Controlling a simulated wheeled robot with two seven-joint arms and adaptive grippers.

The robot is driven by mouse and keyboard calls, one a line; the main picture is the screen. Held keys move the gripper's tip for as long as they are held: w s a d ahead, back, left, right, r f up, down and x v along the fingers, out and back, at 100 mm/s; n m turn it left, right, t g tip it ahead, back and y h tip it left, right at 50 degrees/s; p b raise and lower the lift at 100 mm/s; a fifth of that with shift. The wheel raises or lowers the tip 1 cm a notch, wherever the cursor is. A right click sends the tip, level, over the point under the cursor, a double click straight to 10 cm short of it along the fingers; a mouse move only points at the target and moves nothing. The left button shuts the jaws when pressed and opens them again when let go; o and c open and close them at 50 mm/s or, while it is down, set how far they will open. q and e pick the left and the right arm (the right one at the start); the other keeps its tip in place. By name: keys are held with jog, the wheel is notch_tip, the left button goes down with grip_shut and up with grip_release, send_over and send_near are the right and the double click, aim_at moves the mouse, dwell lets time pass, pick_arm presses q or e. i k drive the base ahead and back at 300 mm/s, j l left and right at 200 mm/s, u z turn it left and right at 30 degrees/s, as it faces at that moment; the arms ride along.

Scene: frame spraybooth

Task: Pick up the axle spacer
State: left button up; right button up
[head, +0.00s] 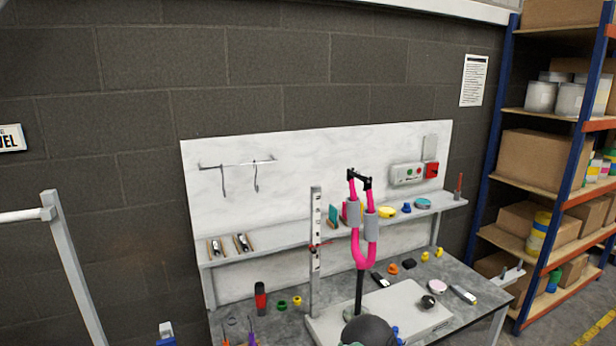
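I cannot tell for sure which thing is the axle spacer. A small blue part (406,208) and a yellow round thing (387,212) sit on the raised shelf. Neither of my grippers can be made out in this view.
A pink fork frame (371,250) stands upright on a black post at the bench's middle, above a pale base plate (405,312). An upright grey rail (315,250) stands left of it. Shelving with boxes (535,158) is at right. A dark rounded shape (368,331) blocks the front.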

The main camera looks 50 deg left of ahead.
aim_at(355, 173)
jog(key=u, duration=1.45)
